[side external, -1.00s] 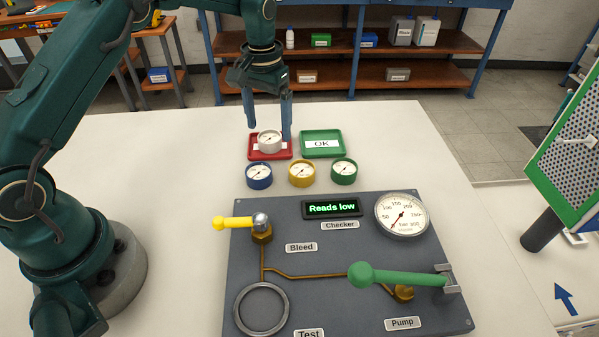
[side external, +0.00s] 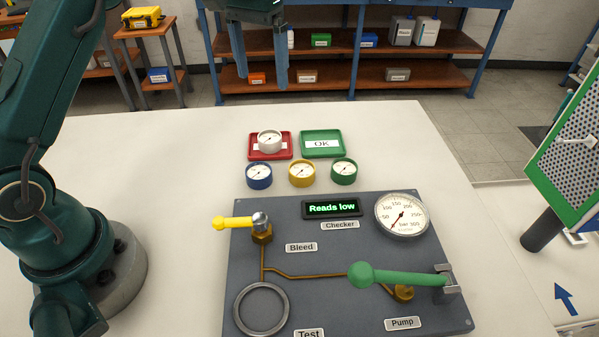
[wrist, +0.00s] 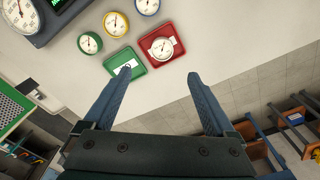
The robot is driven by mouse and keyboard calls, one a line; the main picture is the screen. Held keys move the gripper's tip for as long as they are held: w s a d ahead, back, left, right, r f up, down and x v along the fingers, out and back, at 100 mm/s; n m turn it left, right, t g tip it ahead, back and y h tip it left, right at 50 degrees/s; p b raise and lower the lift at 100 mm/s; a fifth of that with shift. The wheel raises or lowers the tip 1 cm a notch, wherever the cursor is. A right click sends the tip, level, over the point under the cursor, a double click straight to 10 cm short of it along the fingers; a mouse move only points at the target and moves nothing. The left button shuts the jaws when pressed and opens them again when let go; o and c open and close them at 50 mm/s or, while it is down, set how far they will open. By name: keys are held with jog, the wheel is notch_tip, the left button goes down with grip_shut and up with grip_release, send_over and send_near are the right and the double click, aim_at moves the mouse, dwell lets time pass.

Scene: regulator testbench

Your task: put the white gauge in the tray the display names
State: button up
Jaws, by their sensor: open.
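The white gauge (side external: 269,141) sits in the red tray (side external: 285,155), covering most of that tray's label. In the wrist view the gauge (wrist: 161,49) also rests in the red tray (wrist: 176,36). The green tray (side external: 336,151), labelled "OK", stands beside it on the right and is empty. The display (side external: 332,208) reads "Reads low" in green letters. My gripper (side external: 261,84) is open and empty, raised well above and behind the trays. In the wrist view its fingers (wrist: 158,72) are spread apart, with nothing between them.
Blue (side external: 259,175), yellow (side external: 302,173) and green (side external: 344,171) gauges stand in a row before the trays. The grey test panel (side external: 340,256) carries a large dial (side external: 402,215), a yellow lever, a green-handled pump and an empty ring (side external: 261,309).

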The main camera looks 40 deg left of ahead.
jog(key=s+d+r+m+t, duration=0.1)
jog(key=s+d+r+t, duration=0.15)
jog(key=s+r, duration=0.45)
jog(key=s+d+f+t, duration=0.1)
jog(key=s+f, duration=0.2)
jog(key=s, duration=0.4)
jog(key=s+d+f+m+t, duration=0.1)
jog(key=s+f, duration=0.3)
jog(key=s, duration=0.3)
